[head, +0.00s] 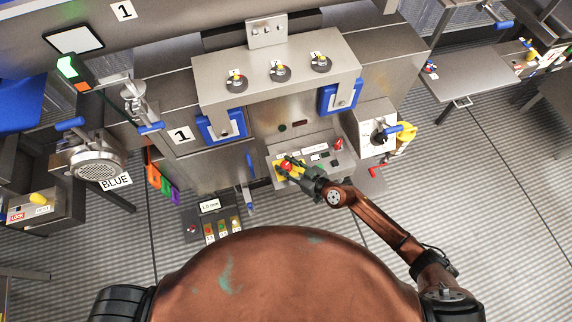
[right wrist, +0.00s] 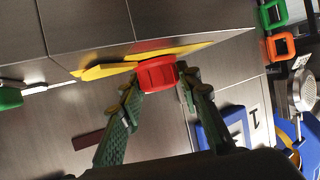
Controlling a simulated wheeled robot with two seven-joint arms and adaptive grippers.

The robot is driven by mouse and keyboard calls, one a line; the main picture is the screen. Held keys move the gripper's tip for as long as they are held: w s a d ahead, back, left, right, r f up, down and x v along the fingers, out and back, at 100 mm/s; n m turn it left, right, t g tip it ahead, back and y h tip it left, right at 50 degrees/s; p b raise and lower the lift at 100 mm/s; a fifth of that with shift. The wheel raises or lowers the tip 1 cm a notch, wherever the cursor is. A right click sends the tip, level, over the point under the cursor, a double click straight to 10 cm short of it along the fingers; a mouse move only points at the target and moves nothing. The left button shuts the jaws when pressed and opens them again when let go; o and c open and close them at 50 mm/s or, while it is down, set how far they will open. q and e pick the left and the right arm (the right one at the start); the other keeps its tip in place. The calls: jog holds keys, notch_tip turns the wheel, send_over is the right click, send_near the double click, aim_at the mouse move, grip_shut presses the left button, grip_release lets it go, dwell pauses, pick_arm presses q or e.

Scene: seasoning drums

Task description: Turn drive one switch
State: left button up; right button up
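A red switch knob (head: 286,165) on a yellow plate sits at the left of a grey control panel (head: 343,168) in the head view. The red knob (right wrist: 157,73) and its yellow plate (right wrist: 105,70) also show in the right wrist view. My right gripper (head: 296,168) is at this knob. In the right wrist view its fingers (right wrist: 158,84) are spread, one on each side of the knob and very close to it; firm contact is not clear. The small panel labels are too blurred to read. My left gripper is out of view.
Another red switch (head: 338,143) is at the panel's right end. Blue-framed brackets (head: 222,125) hang above the panel. A small button box (head: 213,225) is at lower left.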

grip_shut()
